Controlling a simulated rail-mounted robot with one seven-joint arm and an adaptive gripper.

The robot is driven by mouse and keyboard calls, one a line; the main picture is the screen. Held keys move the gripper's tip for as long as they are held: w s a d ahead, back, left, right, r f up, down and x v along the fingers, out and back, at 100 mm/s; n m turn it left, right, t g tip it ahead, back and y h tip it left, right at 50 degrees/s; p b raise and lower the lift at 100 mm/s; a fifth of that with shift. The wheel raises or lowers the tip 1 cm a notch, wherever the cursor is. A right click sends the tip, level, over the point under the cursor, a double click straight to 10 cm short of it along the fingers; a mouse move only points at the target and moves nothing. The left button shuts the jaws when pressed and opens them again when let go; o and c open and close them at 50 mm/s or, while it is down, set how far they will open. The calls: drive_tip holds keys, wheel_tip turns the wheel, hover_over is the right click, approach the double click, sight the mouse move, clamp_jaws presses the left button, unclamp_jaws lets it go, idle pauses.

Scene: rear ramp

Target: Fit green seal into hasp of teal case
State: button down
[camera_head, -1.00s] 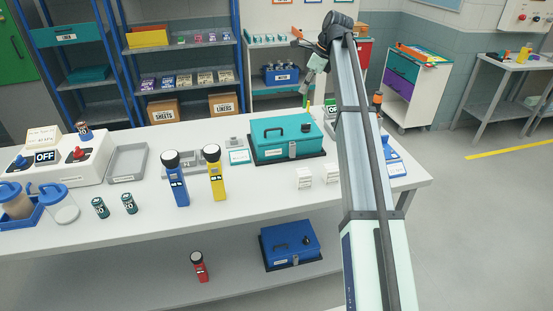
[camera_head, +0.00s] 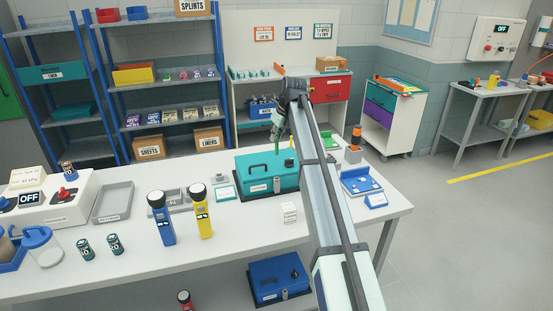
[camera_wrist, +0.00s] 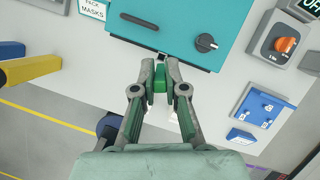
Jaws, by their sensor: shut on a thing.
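The teal case (camera_head: 257,183) stands closed on a dark base on the workbench, with a black handle on its lid. Its metal hasp (camera_head: 277,184) is on the front face. My gripper (camera_wrist: 160,72) is shut on the green seal (camera_wrist: 160,79), which shows between the fingertips in the wrist view. There the fingertips line up with the front edge of the teal case (camera_wrist: 175,22), and a small part of the hasp (camera_wrist: 163,57) shows just beyond them. In the head view my gripper (camera_head: 277,130) appears above the case. The gap between seal and hasp cannot be judged.
A small white box (camera_head: 289,213) stands in front of the case. A blue tray (camera_head: 358,183) is to its right. Blue (camera_head: 161,220) and yellow (camera_head: 201,214) flashlights stand to its left. A blue case (camera_head: 278,278) lies on the lower shelf.

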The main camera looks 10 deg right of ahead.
wheel_tip(320, 180, down, 11)
drive_tip(key=p, duration=0.3)
drive_tip(key=shift+r, duration=0.15)
drive_tip(key=shift+f, duration=0.3)
drive_tip(key=c, duration=1.2)
unclamp_jaws()
drive_tip(key=b+v, duration=0.3)
drive_tip(key=v, duration=0.8)
drive_tip(key=shift+r+b, duration=0.25)
drive_tip(key=shift+b, duration=0.1)
drive_tip(key=shift+o, duration=0.4)
drive_tip(key=shift+s+d+r, duration=0.1)
drive_tip(key=shift+s+r, duration=0.05)
drive_tip(key=shift+r, duration=0.4)
